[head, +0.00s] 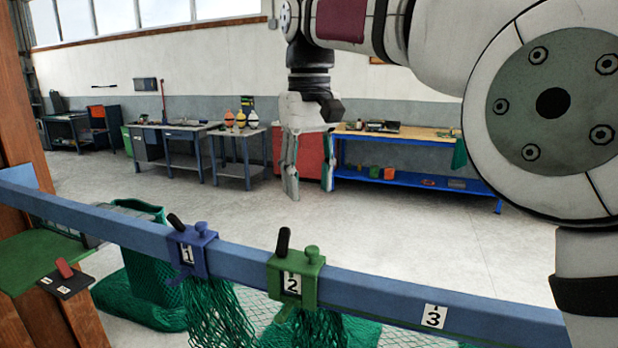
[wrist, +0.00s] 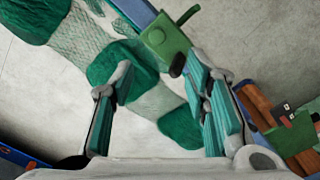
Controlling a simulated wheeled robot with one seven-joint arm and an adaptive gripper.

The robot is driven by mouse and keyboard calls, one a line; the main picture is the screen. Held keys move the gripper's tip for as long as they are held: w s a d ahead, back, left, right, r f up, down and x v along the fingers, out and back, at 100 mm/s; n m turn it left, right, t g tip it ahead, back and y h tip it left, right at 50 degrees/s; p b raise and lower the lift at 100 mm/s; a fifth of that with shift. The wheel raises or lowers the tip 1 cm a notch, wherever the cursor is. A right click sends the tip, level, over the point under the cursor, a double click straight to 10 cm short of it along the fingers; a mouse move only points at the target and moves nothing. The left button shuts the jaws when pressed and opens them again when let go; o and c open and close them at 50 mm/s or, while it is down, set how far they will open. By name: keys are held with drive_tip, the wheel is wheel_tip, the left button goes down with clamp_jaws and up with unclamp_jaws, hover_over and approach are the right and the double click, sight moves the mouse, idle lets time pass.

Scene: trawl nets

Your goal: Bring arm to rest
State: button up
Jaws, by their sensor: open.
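My gripper (head: 310,185) hangs fingers-down in the upper middle of the head view, above and beyond the blue rail (head: 375,290). Its two fingers are apart with nothing between them. In the wrist view my gripper (wrist: 160,85) also shows spread, green-padded fingers. A green clamp (wrist: 160,38) and green netting (wrist: 122,62) lie beyond the fingertips there, apart from them as far as I can tell. My arm comes in from the upper right of the head view.
A blue clamp marked 1 (head: 193,254) and a green clamp marked 2 (head: 292,283) sit on the rail, with nets hanging below. A label 3 (head: 433,316) marks bare rail. A workbench (head: 420,137) stands behind; the floor (head: 400,232) between is open.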

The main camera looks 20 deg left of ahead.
idle(0.3)
drive_tip(key=s+d+r+m+t, duration=0.1)
drive_tip(key=s+d+m, duration=0.15)
drive_tip(key=d, duration=0.85)
drive_tip(key=s+d+r+m+t, duration=0.1)
drive_tip(key=s+d+m+t, duration=0.15)
drive_tip(key=d, duration=0.85)
drive_tip(key=s+d+f+m+t, duration=0.1)
drive_tip(key=s+d+f+m, duration=0.1)
drive_tip(key=s+d+f, duration=0.3)
drive_tip(key=s+d+f+m+t, duration=0.1)
drive_tip(key=s+d+f+m, duration=0.1)
drive_tip(key=s+d+f, duration=0.4)
drive_tip(key=s+d, duration=0.4)
drive_tip(key=shift+s+d+f, duration=0.2)
drive_tip(key=shift+s+f, duration=0.05)
drive_tip(key=shift+s, duration=0.05)
